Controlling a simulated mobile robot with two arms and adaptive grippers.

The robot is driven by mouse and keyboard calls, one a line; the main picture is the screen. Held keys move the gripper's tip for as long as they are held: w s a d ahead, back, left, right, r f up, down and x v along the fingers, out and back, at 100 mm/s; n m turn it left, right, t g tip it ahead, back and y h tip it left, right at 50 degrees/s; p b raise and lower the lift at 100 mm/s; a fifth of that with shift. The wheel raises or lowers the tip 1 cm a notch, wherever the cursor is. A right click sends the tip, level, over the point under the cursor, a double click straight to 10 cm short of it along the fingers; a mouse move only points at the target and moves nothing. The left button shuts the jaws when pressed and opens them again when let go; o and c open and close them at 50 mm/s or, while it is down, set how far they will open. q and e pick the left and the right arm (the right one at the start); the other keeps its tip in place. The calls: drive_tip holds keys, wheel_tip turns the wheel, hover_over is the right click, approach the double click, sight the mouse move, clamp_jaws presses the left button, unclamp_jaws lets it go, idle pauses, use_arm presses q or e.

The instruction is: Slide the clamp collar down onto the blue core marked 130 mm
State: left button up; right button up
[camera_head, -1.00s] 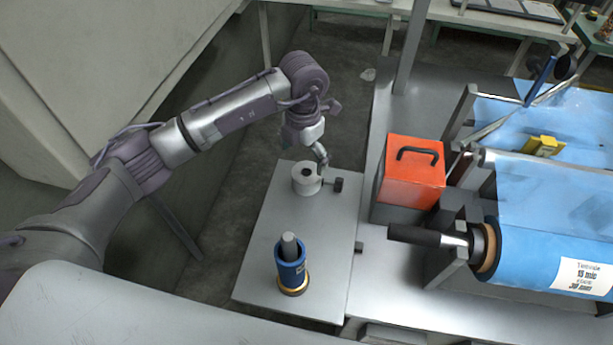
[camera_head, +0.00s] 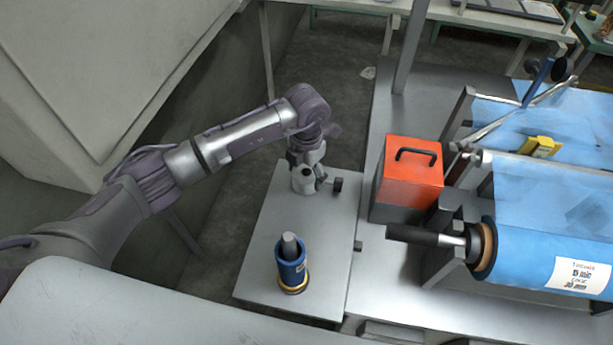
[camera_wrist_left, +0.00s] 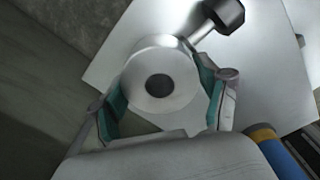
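The clamp collar (camera_head: 304,184) is a pale metal ring with a dark centre hole, lying on the far part of a grey plate (camera_head: 325,228). A dark knob sticks out at its side. My left gripper (camera_head: 307,172) is down at the collar. In the left wrist view its teal-padded fingers (camera_wrist_left: 160,92) stand on both sides of the collar (camera_wrist_left: 172,100), close to its rim; firm contact does not show. The blue core (camera_head: 291,272) stands upright near the plate's front, with a grey post rising from it and a brass-coloured ring at its base. Its marking is unreadable. My right gripper is not visible.
A red-orange box (camera_head: 408,178) with a black handle stands right of the plate. The plate between collar and core is clear. A grey panel stands at the left.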

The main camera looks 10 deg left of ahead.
use_arm(q)
drive_tip(key=shift+w, duration=0.1)
drive_tip(key=c, duration=1)
